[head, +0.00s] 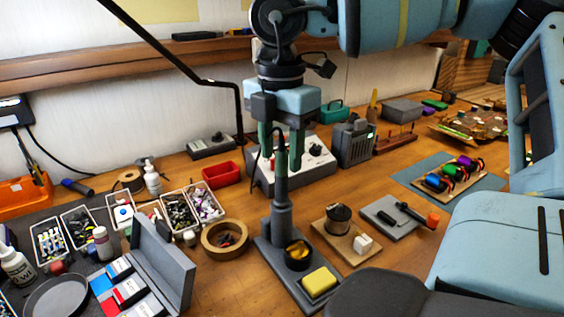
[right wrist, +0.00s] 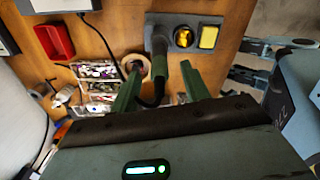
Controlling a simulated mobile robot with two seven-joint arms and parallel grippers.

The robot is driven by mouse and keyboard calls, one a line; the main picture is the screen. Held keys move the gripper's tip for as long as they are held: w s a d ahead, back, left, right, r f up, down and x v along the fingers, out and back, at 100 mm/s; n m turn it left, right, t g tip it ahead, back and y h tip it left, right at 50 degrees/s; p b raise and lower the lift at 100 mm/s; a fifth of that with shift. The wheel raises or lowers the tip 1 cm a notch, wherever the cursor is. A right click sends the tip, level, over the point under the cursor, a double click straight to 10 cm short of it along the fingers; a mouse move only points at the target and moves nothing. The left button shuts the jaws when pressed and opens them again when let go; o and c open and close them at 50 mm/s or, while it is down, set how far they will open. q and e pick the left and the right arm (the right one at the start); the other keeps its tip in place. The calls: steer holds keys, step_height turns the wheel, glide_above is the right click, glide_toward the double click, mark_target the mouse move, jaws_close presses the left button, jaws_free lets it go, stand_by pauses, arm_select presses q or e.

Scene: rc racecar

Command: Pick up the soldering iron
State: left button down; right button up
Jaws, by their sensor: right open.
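The soldering iron (head: 280,140) stands upright in its grey stand (head: 281,195), handle up, with a dark cable at its top. My right gripper (head: 282,158) comes down from above, open, with one green finger on each side of the iron's upper part. In the right wrist view the iron (right wrist: 158,78) shows dark between the spread fingers of my right gripper (right wrist: 160,80), with the stand (right wrist: 160,32) beyond. I cannot tell whether a finger touches it. The stand's base carries a brass-coloured tip cleaner (head: 298,251) and a yellow sponge (head: 319,281). My left gripper is not seen.
A soldering station (head: 318,160) stands close behind the stand. A roll of tape (head: 225,238) and parts bins (head: 180,210) lie to the left. A solder spool (head: 338,216) and a grey plate (head: 390,224) are to the right. The cable loops near the fingers.

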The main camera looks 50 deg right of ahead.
steer(key=shift+d+f, duration=0.1)
steer(key=shift+f, duration=1.3)
steer(key=shift+c, duration=0.3)
steer(key=c, duration=0.9)
jaws_close()
steer(key=shift+r, duration=0.2)
step_height(320, 180, up, 18)
steer(key=shift+f+p, duration=0.15)
steer(key=shift+p, duration=0.15)
